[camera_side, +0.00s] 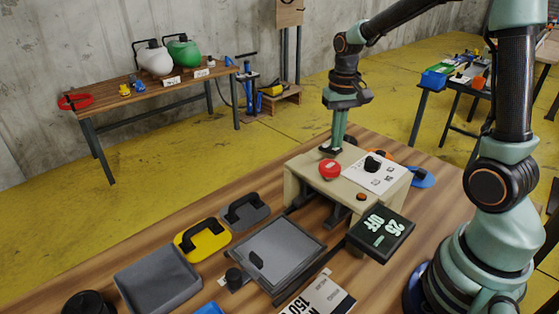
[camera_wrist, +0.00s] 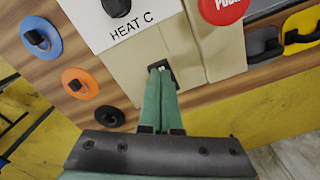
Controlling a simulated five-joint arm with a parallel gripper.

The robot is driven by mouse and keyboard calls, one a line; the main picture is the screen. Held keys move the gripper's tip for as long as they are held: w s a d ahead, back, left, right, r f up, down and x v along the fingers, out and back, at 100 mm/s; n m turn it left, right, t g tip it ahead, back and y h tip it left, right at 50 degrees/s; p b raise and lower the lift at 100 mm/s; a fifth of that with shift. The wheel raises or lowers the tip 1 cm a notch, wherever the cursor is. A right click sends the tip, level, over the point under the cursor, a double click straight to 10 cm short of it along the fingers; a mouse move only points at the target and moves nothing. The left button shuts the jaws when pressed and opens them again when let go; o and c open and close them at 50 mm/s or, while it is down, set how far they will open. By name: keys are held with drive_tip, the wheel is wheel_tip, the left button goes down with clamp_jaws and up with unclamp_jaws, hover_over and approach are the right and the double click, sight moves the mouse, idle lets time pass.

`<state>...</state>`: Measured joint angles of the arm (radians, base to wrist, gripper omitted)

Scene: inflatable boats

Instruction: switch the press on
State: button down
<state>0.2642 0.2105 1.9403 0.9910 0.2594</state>
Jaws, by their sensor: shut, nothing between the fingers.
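The press (camera_side: 300,187) is a beige box on the wooden table, with a red push button (camera_side: 330,169), a black heat knob (camera_side: 373,163) on a white label and a dark display (camera_side: 380,234) reading 25 and OFF. My gripper (camera_side: 332,148) points down at the far edge of the press top, fingers shut and empty. In the wrist view, my fingertips (camera_wrist: 160,69) are at a small dark switch (camera_wrist: 174,77) on the beige top and partly cover it. I cannot tell whether they touch it, or its position. The red button (camera_wrist: 222,8) is cut off at the top.
Blue (camera_wrist: 40,38) and orange (camera_wrist: 79,84) discs with black knobs lie beside the press. A grey plate (camera_side: 275,253), a yellow handled pad (camera_side: 202,240), a grey handled pad (camera_side: 245,212) and a grey tray (camera_side: 157,277) lie in front.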

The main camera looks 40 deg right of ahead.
drive_tip(key=shift+f, duration=0.4)
drive_tip(key=shift+r, duration=3.5)
drive_tip(key=s+a+r+n+t, duration=0.3)
drive_tip(key=s+a+n+t, duration=0.2)
drive_tip(key=s+a, duration=0.3)
drive_tip(key=shift+s+a+r+n+t, duration=0.3)
drive_tip(key=shift+a+n, duration=0.2)
drive_tip(key=shift+a, duration=0.5)
